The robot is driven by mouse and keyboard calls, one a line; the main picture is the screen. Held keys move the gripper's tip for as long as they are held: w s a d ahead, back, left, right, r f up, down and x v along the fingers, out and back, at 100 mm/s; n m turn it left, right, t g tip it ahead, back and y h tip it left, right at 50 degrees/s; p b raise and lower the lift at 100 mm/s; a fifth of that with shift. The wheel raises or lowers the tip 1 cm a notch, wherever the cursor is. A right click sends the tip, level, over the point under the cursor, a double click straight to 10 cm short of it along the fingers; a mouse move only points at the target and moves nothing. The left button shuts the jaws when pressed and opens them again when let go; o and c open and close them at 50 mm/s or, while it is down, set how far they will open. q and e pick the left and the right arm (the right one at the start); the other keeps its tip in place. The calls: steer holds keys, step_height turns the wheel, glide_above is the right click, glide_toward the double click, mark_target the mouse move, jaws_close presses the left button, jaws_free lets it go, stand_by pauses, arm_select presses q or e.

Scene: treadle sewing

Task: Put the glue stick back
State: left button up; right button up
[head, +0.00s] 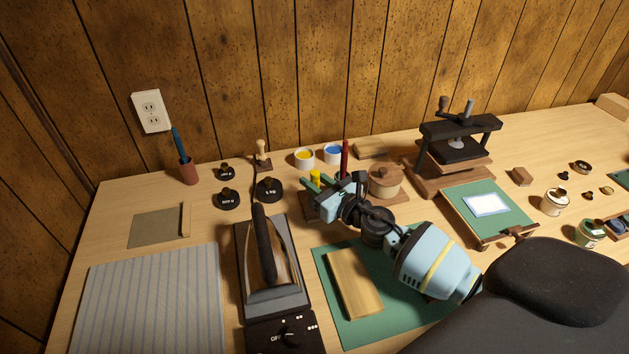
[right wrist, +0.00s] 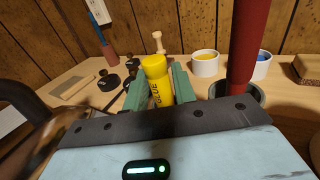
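The glue stick (right wrist: 155,85) is yellow with dark lettering and stands roughly upright between the green fingers of my right gripper (right wrist: 159,90). The fingers sit close against both its sides, and its lower end is hidden by the gripper body. In the head view the yellow top of the glue stick (head: 315,176) shows at the fingertips of my right gripper (head: 320,187), near the back middle of the table. I cannot tell whether its bottom touches anything. My left gripper is not in view.
A red upright tool (head: 345,158) stands just right of the glue stick. Yellow (head: 304,158) and blue (head: 333,154) paint pots are behind, black weights (head: 268,189) left, and a round lidded wooden box (head: 385,180) right. An iron (head: 265,262) stands in front to the left.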

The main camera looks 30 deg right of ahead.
steer(key=shift+o, duration=1.4)
steer(key=shift+r, duration=0.15)
steer(key=shift+s+r, duration=0.1)
steer(key=shift+r, duration=0.05)
steer(key=v, duration=1.1)
steer(key=shift+b, duration=0.4)
steer(key=shift+s+d, duration=0.1)
steer(key=shift+s, duration=0.25)
